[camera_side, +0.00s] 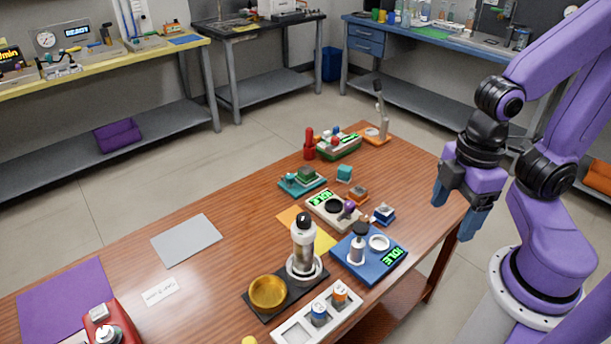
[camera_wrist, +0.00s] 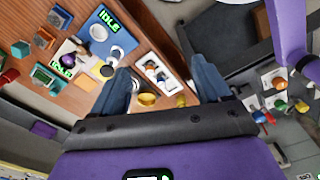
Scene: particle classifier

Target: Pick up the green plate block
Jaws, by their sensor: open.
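A dark green block (camera_side: 306,173) sits on a flat teal base (camera_side: 295,187) near the middle of the wooden table. It looks like the green plate block, though I cannot be certain. In the wrist view the teal base with the green block (camera_wrist: 45,77) shows at the left. A small teal cube (camera_side: 344,173) stands just to its right in the side view. My gripper (camera_side: 451,216) is open and empty, with blue fingers pointing down at the table's right edge, well apart from the block. Both fingers show in the wrist view (camera_wrist: 160,75).
Close by are a white device with a green screen (camera_side: 327,207), an orange block (camera_side: 358,195), a blue block (camera_side: 384,213) and a blue IDLE device (camera_side: 350,262). A tall grinder-like device (camera_side: 303,240) stands nearer the front. The table's left part is mostly clear around a grey sheet (camera_side: 187,240).

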